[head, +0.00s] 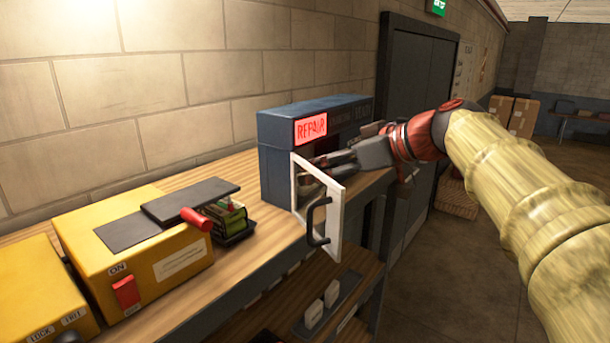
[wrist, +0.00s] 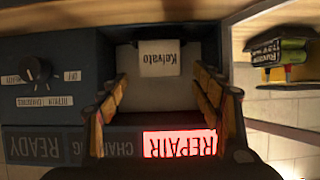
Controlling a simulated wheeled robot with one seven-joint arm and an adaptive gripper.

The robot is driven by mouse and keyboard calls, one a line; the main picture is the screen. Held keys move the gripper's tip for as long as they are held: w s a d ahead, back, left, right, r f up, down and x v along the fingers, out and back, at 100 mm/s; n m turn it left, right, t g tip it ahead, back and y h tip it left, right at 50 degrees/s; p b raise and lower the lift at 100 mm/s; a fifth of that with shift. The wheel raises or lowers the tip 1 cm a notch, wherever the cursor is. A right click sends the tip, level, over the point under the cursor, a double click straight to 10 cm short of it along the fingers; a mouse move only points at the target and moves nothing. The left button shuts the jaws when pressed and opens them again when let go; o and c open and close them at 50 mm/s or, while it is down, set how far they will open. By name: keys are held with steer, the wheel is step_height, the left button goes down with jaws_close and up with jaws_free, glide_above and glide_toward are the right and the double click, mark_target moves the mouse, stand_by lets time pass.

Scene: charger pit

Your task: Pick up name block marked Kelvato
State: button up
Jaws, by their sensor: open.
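The name block marked Kelvato (wrist: 158,60) is a white block with dark lettering, upside down in the wrist view. It sits inside the open bay of the blue cabinet (head: 273,160). In the head view I cannot make the block out behind the door and gripper. My gripper (wrist: 158,78) is open, its two yellowish fingers either side of the block's line and on the near side of it, with nothing visible between the tips. In the head view my gripper (head: 325,160) reaches into the bay behind the open white door (head: 333,215).
The door's black handle (head: 316,222) sticks out toward the front. A red REPAIR sign (head: 311,128) is lit on the cabinet. A yellow box (head: 130,245) and a small tray with green cells (head: 230,222) stand left. White blocks (head: 322,302) lie on the lower shelf.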

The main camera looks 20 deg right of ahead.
steer(key=p+x, duration=0.1)
steer(key=x, duration=0.3)
steer(key=shift+w+a+f, duration=0.1)
steer(key=shift+c, duration=0.7)
steer(key=c, duration=1.1)
steer(key=shift+c, duration=0.2)
